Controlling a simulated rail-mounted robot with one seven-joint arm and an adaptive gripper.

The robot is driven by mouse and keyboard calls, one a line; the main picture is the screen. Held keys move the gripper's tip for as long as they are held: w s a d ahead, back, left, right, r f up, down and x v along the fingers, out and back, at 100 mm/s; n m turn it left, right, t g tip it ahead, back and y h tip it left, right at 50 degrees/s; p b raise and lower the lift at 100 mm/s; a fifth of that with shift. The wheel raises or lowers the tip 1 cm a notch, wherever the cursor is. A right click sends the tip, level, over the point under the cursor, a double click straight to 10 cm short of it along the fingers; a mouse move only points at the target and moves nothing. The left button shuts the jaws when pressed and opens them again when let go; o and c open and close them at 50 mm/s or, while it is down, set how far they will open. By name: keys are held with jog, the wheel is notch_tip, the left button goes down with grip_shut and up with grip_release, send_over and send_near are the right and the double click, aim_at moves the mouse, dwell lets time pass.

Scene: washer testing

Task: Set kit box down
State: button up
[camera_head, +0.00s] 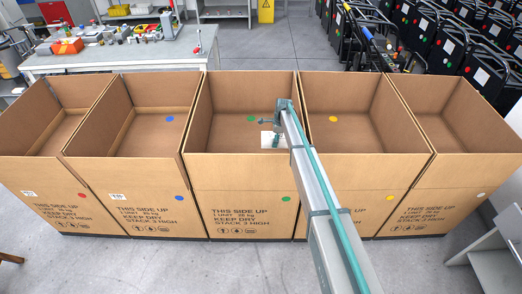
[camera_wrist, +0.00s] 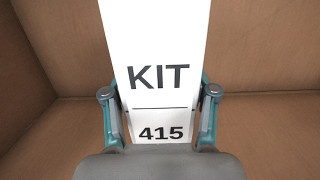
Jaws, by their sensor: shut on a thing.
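The kit box (camera_wrist: 158,50) is white, with "KIT" and "415" in black on its face. My gripper (camera_wrist: 159,93) is shut on it, one teal-and-grey finger at each side. In the head view the kit box (camera_head: 267,139) shows as a small white patch below my gripper (camera_head: 273,129). Both are inside the opening of the middle cardboard carton (camera_head: 238,172), which has green dots inside and on its front. Brown carton walls surround the box in the wrist view. Whether its underside touches the carton floor is hidden.
Open cartons stand side by side, with a blue-dot carton (camera_head: 120,170) left and a yellow-dot carton (camera_head: 350,172) right of the middle one. Their walls are tall. A workbench (camera_head: 110,62) with small items is behind left; black wheeled units (camera_head: 420,40) are behind right.

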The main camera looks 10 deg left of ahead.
jog(key=shift+f+p, duration=1.85)
jog(key=shift+f, duration=2.8)
jog(key=shift+f, duration=0.1)
jog(key=o, duration=1.5)
jog(key=shift+o, duration=0.2)
jog(key=r+b, duration=0.1)
jog(key=r, duration=0.3)
jog(key=d+r+b, duration=0.1)
jog(key=r+b, duration=0.1)
jog(key=r, duration=0.2)
jog(key=r+b, duration=0.2)
jog(key=r, duration=0.2)
jog(key=shift+w+d+r, duration=0.1)
jog(key=shift+w+d, duration=0.05)
jog(key=shift+d, duration=0.25)
